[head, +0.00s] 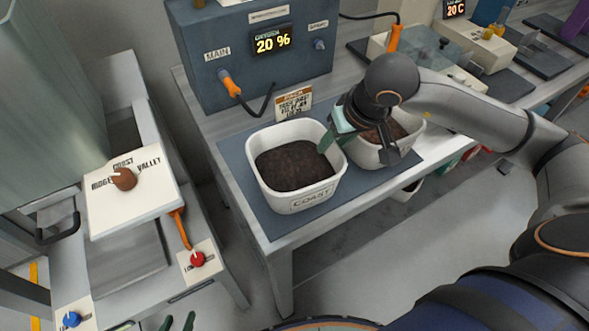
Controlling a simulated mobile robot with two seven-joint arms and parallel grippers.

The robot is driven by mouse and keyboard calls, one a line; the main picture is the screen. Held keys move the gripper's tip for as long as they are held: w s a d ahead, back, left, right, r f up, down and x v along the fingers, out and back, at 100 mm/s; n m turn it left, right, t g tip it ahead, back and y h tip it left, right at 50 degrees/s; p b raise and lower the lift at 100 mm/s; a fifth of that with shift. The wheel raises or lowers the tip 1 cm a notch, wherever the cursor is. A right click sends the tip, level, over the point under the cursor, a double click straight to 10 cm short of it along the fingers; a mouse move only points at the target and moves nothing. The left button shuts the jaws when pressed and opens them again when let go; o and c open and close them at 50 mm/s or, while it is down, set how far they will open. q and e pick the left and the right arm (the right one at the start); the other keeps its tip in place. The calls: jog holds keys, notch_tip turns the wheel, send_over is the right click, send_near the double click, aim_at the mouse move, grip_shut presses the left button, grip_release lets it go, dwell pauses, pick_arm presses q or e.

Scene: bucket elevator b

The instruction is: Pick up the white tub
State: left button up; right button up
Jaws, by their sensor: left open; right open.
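A white tub (318,195) labelled COAST, filled with dark soil, stands upright on a dark mat at the table's front left corner. A second white tub (408,150) with brown soil stands just right of it, partly hidden by my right gripper. My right gripper (355,150) is open and reaches down over the two tubs. One green-padded finger is at the COAST tub's right rim; I cannot tell if it touches. The other finger is in front of the second tub. My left gripper (177,323) shows only as green fingertips at the bottom edge, apart and empty.
A blue-grey control box (252,60) with a 20 % display stands behind the tubs, with an orange plug and cable. A small label stand (293,103) is behind the COAST tub. A selector panel (130,195) and a red knob (197,259) are at left.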

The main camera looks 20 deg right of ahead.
aim_at(330, 148)
jog(key=shift+x, duration=2.7)
jog(key=shift+d, duration=0.2)
grip_shut()
jog(key=shift+r, duration=0.1)
